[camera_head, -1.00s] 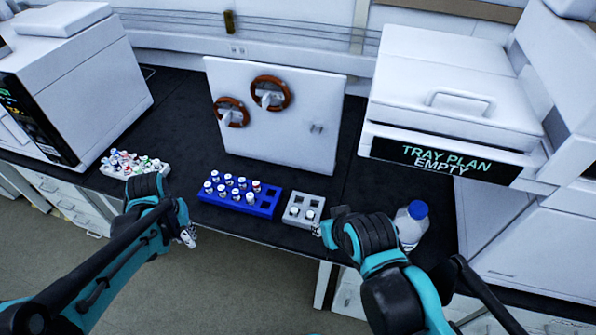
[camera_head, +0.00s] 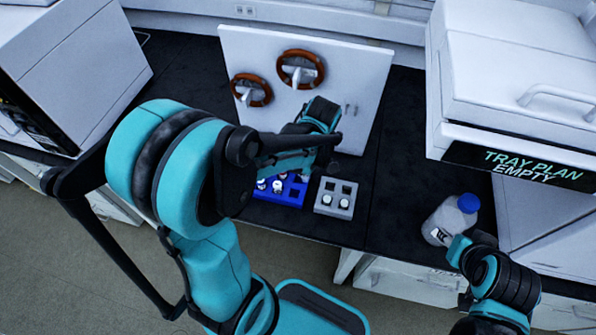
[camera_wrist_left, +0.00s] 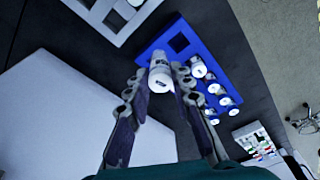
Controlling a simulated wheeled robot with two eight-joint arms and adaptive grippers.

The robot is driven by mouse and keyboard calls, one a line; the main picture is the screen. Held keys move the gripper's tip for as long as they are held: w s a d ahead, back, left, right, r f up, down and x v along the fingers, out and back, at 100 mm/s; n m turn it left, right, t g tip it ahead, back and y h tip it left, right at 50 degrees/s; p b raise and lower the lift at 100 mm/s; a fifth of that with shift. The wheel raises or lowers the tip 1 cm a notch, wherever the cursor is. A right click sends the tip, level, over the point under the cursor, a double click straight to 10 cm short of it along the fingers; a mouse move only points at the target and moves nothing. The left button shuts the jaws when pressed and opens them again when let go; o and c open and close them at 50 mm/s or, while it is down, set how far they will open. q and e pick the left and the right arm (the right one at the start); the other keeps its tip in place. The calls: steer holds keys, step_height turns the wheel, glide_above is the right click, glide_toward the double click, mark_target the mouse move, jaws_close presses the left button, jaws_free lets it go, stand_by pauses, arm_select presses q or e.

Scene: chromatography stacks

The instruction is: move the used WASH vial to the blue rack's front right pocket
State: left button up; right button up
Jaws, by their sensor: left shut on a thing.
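My left gripper (camera_wrist_left: 161,74) is shut on a white vial (camera_wrist_left: 160,80) with a dark printed label, too small to read. In the wrist view the vial is at the blue rack's edge (camera_wrist_left: 150,52); I cannot tell whether it is clear of the rack. An empty square pocket (camera_wrist_left: 178,42) lies beside it, near the corner towards the grey rack. In the head view my left arm hides much of the blue rack (camera_head: 268,196), and white vials show in its visible part. My right gripper (camera_head: 458,249) is by the bottle, its fingers unclear.
The grey rack (camera_head: 333,210) stands right of the blue one, with two white vials in its front pockets and empty back pockets. A white panel (camera_head: 345,65) with brown rings stands behind. A blue-capped bottle (camera_head: 442,222) stands at right. Dark bench (camera_head: 385,190) between is clear.

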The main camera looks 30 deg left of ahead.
arm_select(q)
step_height(320, 180, down, 5)
steer(key=s+a+n+g+b, duration=0.1)
steer(key=s+a+n+b, duration=0.1)
steer(key=n, duration=0.7)
steer(key=shift+s+a+f+b, duration=0.2)
steer(key=shift+s+b, duration=0.25)
steer(key=shift+b, duration=0.4)
steer(key=shift+d, duration=0.1)
steer(key=shift+f+b, duration=1.05)
steer(key=shift+f, duration=0.1)
steer(key=shift+f, duration=0.1)
steer(key=shift+f+b, duration=0.4)
steer(key=shift+b, duration=0.1)
